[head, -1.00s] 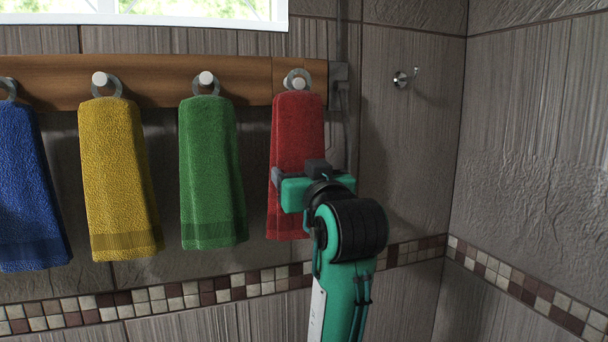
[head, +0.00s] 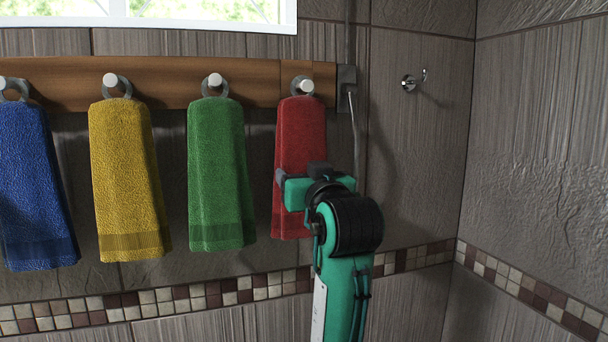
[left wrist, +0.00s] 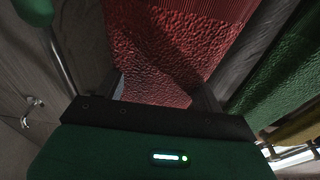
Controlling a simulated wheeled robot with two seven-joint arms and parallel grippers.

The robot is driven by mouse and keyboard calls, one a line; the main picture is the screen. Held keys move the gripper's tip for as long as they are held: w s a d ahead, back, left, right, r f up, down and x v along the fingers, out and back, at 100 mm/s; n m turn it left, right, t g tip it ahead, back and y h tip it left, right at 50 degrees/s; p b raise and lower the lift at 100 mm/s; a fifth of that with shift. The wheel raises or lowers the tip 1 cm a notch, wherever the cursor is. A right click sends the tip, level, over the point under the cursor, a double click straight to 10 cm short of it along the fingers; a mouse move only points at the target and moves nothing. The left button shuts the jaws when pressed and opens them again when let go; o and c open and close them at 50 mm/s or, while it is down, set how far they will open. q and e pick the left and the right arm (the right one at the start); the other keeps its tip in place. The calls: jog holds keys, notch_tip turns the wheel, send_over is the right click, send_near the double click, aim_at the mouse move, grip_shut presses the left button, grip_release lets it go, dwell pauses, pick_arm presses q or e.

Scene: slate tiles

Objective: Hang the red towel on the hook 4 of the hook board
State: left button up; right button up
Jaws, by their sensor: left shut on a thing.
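The red towel (head: 299,135) hangs upright at the right end of the wooden hook board (head: 262,84). Its grey ring appears around the rightmost white-tipped hook (head: 307,87), fourth from the left among those in view; how far along the peg it sits is hard to tell. My left gripper (head: 298,174) is shut on the towel's lower half and hides part of it. In the left wrist view, the red cloth (left wrist: 165,45) lies between the fingers (left wrist: 162,95). My right gripper is in neither view.
Green (head: 217,170), yellow (head: 128,175) and blue (head: 35,190) towels hang by rings to the left. The green one is close to the red. A grey fixture (head: 347,78) adjoins the board's right end. A small metal hook (head: 410,83) sits on the wall farther right.

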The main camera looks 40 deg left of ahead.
pick_arm(q)
jog(key=o, duration=1.1)
jog(key=b+v, duration=0.6)
jog(key=v, duration=0.8)
jog(key=shift+w+f, duration=0.1)
jog(key=shift+f, duration=0.05)
